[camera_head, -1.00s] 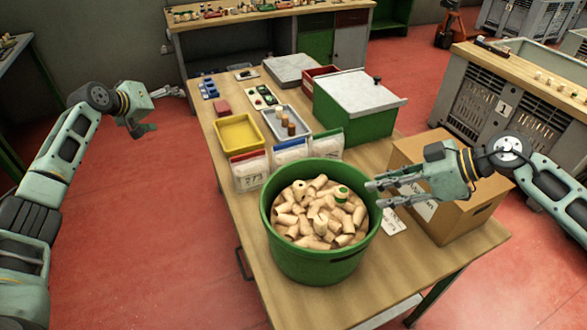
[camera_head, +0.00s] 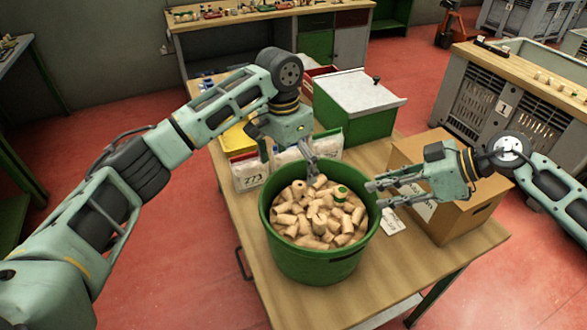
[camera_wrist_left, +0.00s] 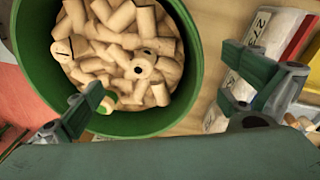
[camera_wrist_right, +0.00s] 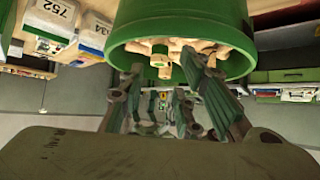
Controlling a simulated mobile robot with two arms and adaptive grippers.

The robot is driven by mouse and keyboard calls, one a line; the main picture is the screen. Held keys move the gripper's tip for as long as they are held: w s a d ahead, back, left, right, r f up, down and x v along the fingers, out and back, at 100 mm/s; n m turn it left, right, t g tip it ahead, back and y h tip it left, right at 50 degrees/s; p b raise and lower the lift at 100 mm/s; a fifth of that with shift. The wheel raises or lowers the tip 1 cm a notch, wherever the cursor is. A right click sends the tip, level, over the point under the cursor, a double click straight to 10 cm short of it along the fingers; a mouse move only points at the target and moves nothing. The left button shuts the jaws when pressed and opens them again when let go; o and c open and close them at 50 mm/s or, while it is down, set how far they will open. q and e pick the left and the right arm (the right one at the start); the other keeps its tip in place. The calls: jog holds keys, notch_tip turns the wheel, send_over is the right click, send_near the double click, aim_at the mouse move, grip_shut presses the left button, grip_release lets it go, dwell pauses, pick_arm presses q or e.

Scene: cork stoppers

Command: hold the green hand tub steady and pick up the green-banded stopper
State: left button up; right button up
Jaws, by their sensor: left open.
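The green tub (camera_head: 312,266) stands on the wooden table, full of cork stoppers. The green-banded stopper (camera_head: 341,192) lies on top of the heap, towards the tub's right side. In the left wrist view the green-banded stopper (camera_wrist_left: 110,98) is partly hidden behind one finger. My left gripper (camera_head: 291,165) is open and empty above the tub's far rim, its fingers pointing down. My right gripper (camera_head: 377,194) is at the tub's right rim with its fingers apart. In the right wrist view the tub (camera_wrist_right: 184,38) is just beyond the fingertips; I cannot tell whether they touch it.
A cardboard box (camera_head: 465,215) is on the right under my right arm. A green box with a pale lid (camera_head: 355,115) stands behind. The table's front is clear.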

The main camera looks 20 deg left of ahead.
aim_at(294, 193)
pick_arm(q)
jog(key=shift+s+d+f+y, duration=0.15)
jog(key=shift+s+d+y, duration=0.15)
jog(key=shift+d, duration=0.05)
jog(key=shift+s+f+m, duration=0.1)
jog(key=shift+f+m, duration=0.2)
jog(key=shift+f, duration=0.05)
notch_tip(294, 193, down, 7)
jog(key=shift+s+d+f, duration=0.1)
pick_arm(e)
jog(key=shift+a, duration=0.1)
